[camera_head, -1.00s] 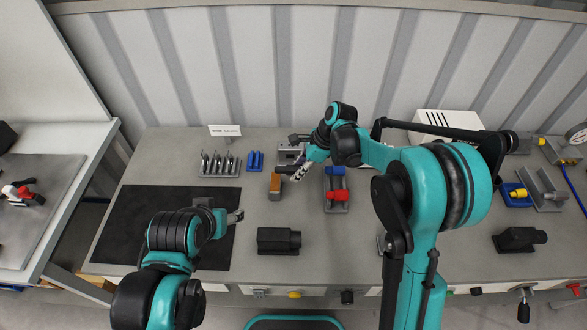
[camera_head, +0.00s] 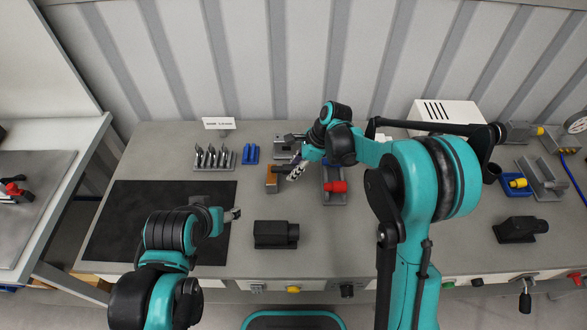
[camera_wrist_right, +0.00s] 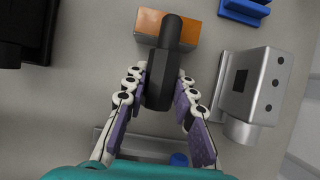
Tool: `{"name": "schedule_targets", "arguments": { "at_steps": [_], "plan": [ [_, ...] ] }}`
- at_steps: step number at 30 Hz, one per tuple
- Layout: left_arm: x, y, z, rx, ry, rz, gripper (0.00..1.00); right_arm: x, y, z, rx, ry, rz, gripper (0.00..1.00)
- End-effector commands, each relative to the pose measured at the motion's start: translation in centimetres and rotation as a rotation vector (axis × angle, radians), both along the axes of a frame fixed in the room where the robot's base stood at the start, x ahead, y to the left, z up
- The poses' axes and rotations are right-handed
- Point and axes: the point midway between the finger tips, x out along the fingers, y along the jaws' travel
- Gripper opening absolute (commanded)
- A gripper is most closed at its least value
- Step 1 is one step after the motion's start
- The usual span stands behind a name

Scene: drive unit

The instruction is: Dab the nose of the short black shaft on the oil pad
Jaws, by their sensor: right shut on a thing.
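My right gripper (camera_wrist_right: 157,98) is shut on the short black shaft (camera_wrist_right: 160,80), with purple-padded fingers on both sides of its thicker part. The shaft's thin nose points away from the gripper and overlaps the orange-brown oil pad (camera_wrist_right: 188,30) in the right wrist view. In the head view the oil pad (camera_head: 271,186) is a small block on the bench, and the right gripper (camera_head: 296,170) is just to its upper right. I cannot tell for sure whether the nose touches the pad. My left gripper (camera_head: 233,214) is over the black mat's right edge; its jaw state is unclear.
A grey metal block (camera_wrist_right: 256,85) stands close to the right fingers in the wrist view. A tray with a red part (camera_head: 336,187) is right of the gripper. A black block (camera_head: 276,235) sits in front. The black mat (camera_head: 120,220) is largely bare.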

Motion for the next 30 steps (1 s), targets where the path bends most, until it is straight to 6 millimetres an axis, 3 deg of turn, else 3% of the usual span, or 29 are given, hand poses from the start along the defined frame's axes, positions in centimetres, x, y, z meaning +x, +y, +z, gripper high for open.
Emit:
{"name": "schedule_targets", "arguments": {
  "at_steps": [30],
  "plan": [
    [0.0, 0.0, -1.0, 0.0, 0.0, 0.0, 0.62, 0.0, 0.0, -1.3, 0.0, 0.0, 0.0, 0.0]
  ]
}}
